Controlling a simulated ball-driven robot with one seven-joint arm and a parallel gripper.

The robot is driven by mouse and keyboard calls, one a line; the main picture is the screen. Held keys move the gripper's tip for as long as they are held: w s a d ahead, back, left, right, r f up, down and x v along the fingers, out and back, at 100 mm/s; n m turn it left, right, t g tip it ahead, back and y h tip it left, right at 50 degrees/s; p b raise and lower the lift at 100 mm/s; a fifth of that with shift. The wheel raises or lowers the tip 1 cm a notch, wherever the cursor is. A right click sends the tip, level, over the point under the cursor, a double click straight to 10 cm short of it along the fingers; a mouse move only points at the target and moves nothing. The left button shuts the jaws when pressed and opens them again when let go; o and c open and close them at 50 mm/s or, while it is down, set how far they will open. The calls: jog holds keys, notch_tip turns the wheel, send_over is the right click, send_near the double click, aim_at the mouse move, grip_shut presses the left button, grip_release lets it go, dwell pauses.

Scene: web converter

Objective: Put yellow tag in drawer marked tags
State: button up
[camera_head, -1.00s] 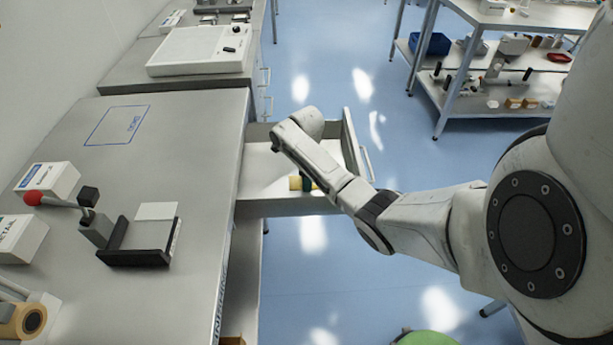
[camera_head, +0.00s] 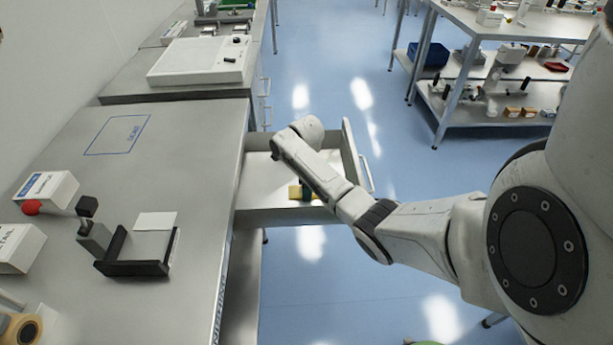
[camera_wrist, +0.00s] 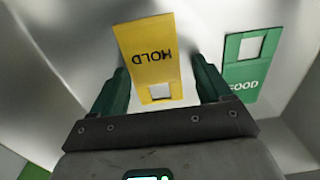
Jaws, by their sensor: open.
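The yellow tag (camera_wrist: 148,52), printed HOLD with a square hole, lies inside the open drawer (camera_head: 283,213) in the wrist view. It also shows as a small yellow patch (camera_head: 295,192) in the head view. My gripper (camera_wrist: 161,68) is open, its two dark green fingers on either side of the tag's holed end. I cannot tell whether they touch it. A green tag (camera_wrist: 248,70) printed GOOD lies to the right in the same drawer. In the head view my arm hides part of the drawer, and no drawer label is readable.
The grey bench (camera_head: 190,180) runs along the left, with a black fixture (camera_head: 130,265) holding a white card and boxes at the left edge. A white device (camera_head: 200,62) stands on the far bench. A shelf unit (camera_head: 460,90) stands back right. Blue floor lies clear between.

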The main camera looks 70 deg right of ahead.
notch_tip(320, 180, up, 12)
jog(key=p, duration=0.1)
jog(key=shift+a, duration=0.35)
jog(key=shift+r, duration=0.1)
